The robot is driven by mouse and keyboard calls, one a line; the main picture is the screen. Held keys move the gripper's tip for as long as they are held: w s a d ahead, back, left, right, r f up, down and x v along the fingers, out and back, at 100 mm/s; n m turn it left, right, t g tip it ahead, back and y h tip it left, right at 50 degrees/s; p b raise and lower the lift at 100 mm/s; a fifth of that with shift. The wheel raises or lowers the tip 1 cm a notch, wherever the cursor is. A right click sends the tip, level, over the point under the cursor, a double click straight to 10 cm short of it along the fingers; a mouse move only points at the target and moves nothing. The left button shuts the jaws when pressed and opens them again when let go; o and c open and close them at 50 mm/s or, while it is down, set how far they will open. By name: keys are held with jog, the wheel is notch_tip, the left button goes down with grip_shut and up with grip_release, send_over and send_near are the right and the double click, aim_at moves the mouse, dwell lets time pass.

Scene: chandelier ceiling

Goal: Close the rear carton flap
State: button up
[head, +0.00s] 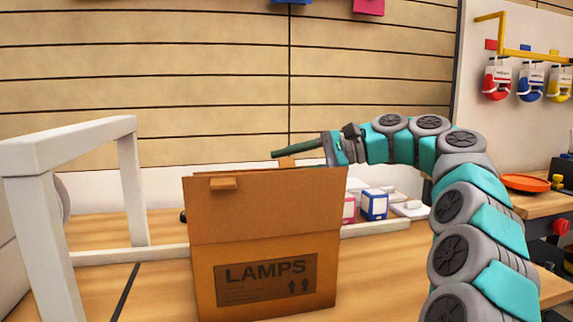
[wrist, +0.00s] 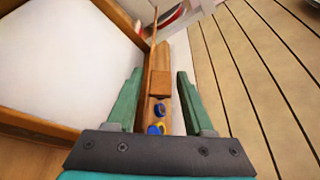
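The brown carton (head: 265,250), labelled LAMPS, stands upright on the wooden table. Its front flap (head: 215,210) stands up and carries a small tab (head: 224,183). The rear flap is mostly hidden behind the front one; a bit of brown (head: 287,162) shows under my gripper (head: 280,155), which reaches in from the right above the carton's rear. In the wrist view my gripper (wrist: 159,74) is open, with its two green fingers apart. A brown tab (wrist: 160,84) on a thin upright edge, apparently the rear flap, shows between the fingers. Contact cannot be told.
A white frame (head: 128,190) stands left of the carton. Small pink and blue boxes (head: 374,204) and white pieces sit behind it on the right. A slatted wall (head: 200,90) rises behind the table. An orange dish (head: 526,183) lies at far right.

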grip_shut()
dwell(1.2)
